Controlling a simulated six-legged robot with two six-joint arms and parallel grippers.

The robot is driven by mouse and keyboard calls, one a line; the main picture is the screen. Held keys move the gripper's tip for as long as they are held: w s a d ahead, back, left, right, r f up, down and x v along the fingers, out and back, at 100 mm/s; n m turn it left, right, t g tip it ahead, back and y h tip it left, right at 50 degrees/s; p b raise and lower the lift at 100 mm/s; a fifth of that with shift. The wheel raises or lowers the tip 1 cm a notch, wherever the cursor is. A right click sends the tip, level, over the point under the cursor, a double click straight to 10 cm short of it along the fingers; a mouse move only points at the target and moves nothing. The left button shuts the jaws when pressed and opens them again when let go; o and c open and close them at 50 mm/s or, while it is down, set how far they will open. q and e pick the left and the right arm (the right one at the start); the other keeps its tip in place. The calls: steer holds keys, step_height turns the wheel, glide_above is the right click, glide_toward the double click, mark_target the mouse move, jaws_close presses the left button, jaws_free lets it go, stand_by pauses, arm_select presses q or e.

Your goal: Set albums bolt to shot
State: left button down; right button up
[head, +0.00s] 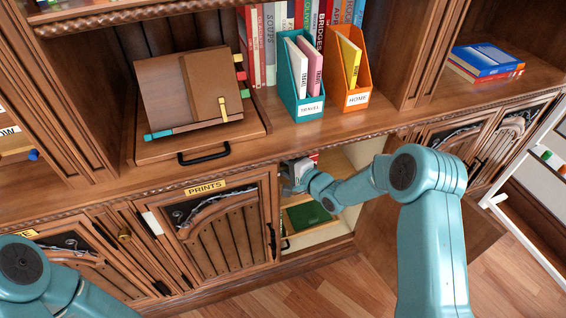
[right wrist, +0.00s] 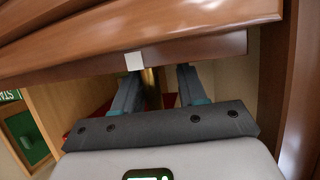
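In the head view my right gripper (head: 293,176) reaches into the open cabinet (head: 352,226) below the counter, to the right of the door labelled PRINTS (head: 205,187). In the right wrist view its two fingers (right wrist: 158,90) are apart, just under the wooden shelf edge. A brownish-yellow upright piece (right wrist: 151,88) shows between them; I cannot tell whether it is the bolt or whether the fingers touch it. A small white plate (right wrist: 133,61) is on the edge above. No albums label is readable. My left arm is at the lower left, with its gripper out of frame.
A green item (head: 308,215) lies inside the cabinet. Its open door (head: 385,240) stands to the right. Above on the counter are a book stand (head: 190,95), a teal file box (head: 301,85) and an orange one (head: 352,75). A white ladder (head: 525,210) stands at right.

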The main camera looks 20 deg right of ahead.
steer(key=shift+s+d, duration=0.1)
steer(key=v, duration=1.6)
steer(key=shift+p, duration=0.35)
steer(key=shift+s+r, duration=0.1)
steer(key=shift+r, duration=0.05)
